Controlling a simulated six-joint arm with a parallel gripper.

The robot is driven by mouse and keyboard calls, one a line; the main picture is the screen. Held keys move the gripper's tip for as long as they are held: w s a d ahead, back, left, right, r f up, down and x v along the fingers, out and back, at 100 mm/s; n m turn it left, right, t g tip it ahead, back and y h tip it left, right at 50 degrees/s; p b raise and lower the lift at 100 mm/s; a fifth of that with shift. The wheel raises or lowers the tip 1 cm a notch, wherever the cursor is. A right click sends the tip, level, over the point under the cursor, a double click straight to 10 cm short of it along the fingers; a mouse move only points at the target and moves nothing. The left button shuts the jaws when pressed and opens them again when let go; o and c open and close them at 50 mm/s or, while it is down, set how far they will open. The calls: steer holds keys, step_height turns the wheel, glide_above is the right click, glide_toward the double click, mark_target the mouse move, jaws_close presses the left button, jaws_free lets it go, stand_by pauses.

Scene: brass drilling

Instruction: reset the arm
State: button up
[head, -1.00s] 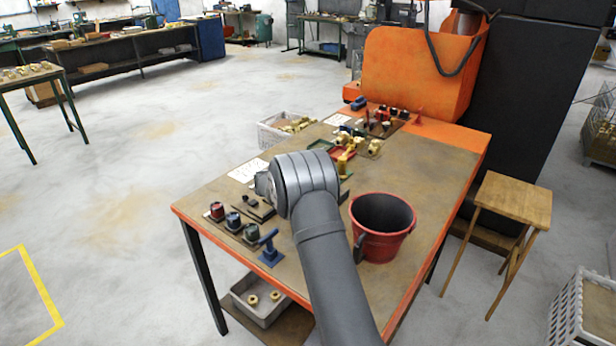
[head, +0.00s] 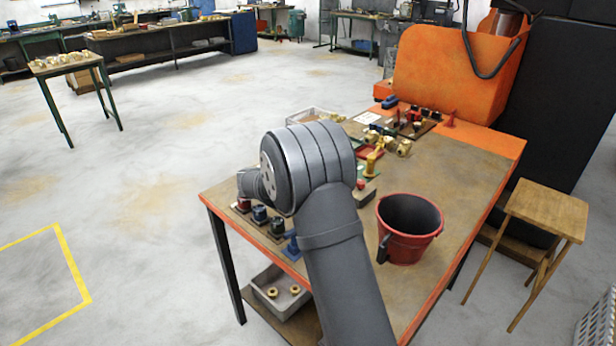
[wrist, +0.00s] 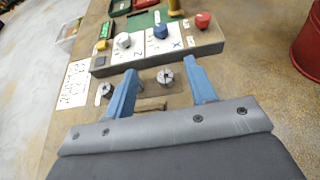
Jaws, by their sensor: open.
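My gripper (wrist: 160,92) shows in the wrist view with its two blue fingers spread apart and nothing between them. Beyond the fingertips is a grey control box with a white knob (wrist: 123,41), a blue knob (wrist: 161,31) and a red knob (wrist: 203,21). Two small round metal pieces lie on the bench top near the fingers, one of them (wrist: 165,76) seen between them. In the head view my arm reaches over the left part of the workbench (head: 455,185), and the gripper itself is hidden behind it.
A red bucket (head: 409,228) stands on the bench right of my arm. Brass parts (head: 398,146) and an orange machine (head: 448,75) are farther back. A wooden stool (head: 546,210) is at the right. A grey bin (head: 280,292) sits under the bench.

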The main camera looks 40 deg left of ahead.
steer(key=x, duration=1.7)
steer(key=shift+w+f, duration=0.2)
steer(key=shift+s, duration=0.1)
steer(key=v, duration=1.8)
steer(key=x, duration=1.8)
steer(key=shift+s, duration=0.1)
steer(key=shift+w+d+y, duration=0.1)
steer(key=shift+w+y, duration=0.2)
steer(key=shift+s+d+r+n+y, duration=0.15)
steer(key=shift+n+y, duration=0.15)
steer(key=shift+n, duration=0.2)
steer(key=shift+d+n+g+y, duration=0.2)
steer(key=shift+n+g+y, duration=0.5)
steer(key=shift+n+y, duration=1.35)
